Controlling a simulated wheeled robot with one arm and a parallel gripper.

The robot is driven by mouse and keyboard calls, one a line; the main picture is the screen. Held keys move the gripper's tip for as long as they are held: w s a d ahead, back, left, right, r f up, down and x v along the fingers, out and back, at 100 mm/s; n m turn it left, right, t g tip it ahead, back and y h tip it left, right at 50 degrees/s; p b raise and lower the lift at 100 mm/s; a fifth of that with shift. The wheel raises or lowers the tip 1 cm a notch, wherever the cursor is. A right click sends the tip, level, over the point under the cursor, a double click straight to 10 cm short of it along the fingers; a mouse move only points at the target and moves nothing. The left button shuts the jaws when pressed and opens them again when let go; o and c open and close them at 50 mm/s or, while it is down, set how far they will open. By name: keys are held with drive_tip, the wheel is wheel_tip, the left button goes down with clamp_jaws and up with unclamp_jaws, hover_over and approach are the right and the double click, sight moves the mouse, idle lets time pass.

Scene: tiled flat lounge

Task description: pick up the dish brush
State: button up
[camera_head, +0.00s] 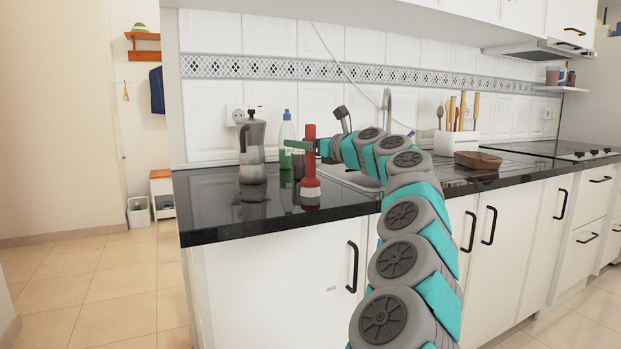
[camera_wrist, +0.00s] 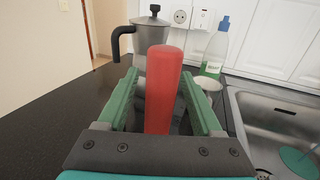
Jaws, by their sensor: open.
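The dish brush (camera_head: 310,188) stands upright on the dark counter, with a tall red handle and a wider red lower part with a pale band. In the wrist view the red handle (camera_wrist: 162,85) rises between my fingers; its lower end is hidden there. My gripper (camera_head: 300,146) is open at the handle's height, seen from the side in the head view. In the wrist view my gripper (camera_wrist: 163,88) has one green finger on each side of the handle. I cannot tell whether either finger touches it.
A moka pot (camera_head: 252,150) stands left of the brush; a green soap bottle (camera_head: 286,143) is behind it. A white cup (camera_wrist: 209,84) sits close beyond the right finger. The sink (camera_wrist: 262,112) lies right. A utensil holder (camera_head: 446,142) and brown dish (camera_head: 478,160) are farther right.

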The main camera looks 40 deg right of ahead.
clamp_jaws()
idle(0.5)
idle(0.8)
